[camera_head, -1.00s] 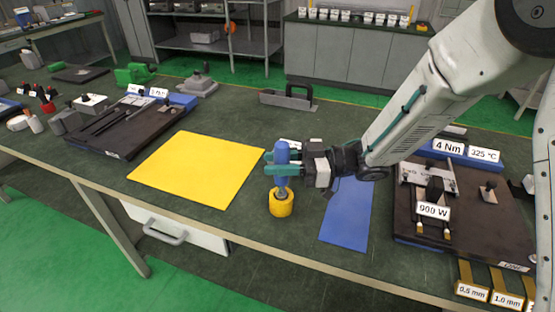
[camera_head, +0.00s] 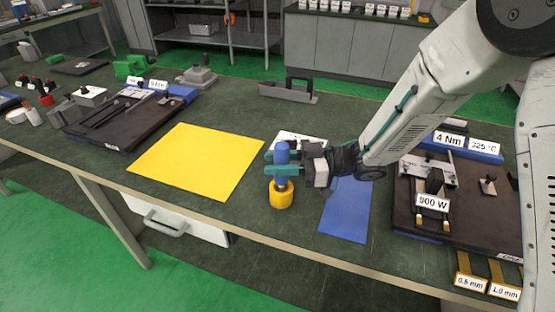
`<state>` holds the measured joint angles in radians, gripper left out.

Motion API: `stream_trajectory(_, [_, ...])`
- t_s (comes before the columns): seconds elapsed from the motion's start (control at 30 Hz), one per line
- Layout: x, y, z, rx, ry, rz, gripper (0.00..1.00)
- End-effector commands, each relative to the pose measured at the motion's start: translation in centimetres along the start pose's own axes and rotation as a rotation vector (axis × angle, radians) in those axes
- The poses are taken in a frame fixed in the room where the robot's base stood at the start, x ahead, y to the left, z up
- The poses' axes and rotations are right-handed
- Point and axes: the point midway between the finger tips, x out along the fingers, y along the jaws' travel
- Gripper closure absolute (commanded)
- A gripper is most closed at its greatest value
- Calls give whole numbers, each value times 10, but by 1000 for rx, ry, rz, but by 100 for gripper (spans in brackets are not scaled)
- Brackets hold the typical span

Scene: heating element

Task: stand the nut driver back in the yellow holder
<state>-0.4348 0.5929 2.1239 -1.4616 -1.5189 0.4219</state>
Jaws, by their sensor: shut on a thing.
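The nut driver (camera_head: 282,150) has a blue handle and stands upright. My gripper (camera_head: 280,162) has teal fingers and is shut on the handle, reaching in from the right. The yellow holder (camera_head: 281,197) is a short round cup on the dark bench, near its front edge. The driver is directly over the holder and its lower end appears to be inside the cup's mouth. The driver's tip is hidden, so I cannot tell whether it touches the bottom.
A yellow mat (camera_head: 190,165) lies left of the holder and a blue mat (camera_head: 346,208) lies to its right. A dark fixture board (camera_head: 465,225) with labels stands at the right, another (camera_head: 110,130) at the left. A grey tray with a black handle (camera_head: 290,95) is behind.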

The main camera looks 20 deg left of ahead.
Motion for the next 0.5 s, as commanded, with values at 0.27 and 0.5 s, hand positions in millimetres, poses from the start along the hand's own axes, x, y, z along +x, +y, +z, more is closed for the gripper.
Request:
stream_trajectory(0.27, [0, 0, 6, -1, 1, 0, 100])
stream_trajectory(0.5, [0, 0, 12, -1, 1, 0, 100])
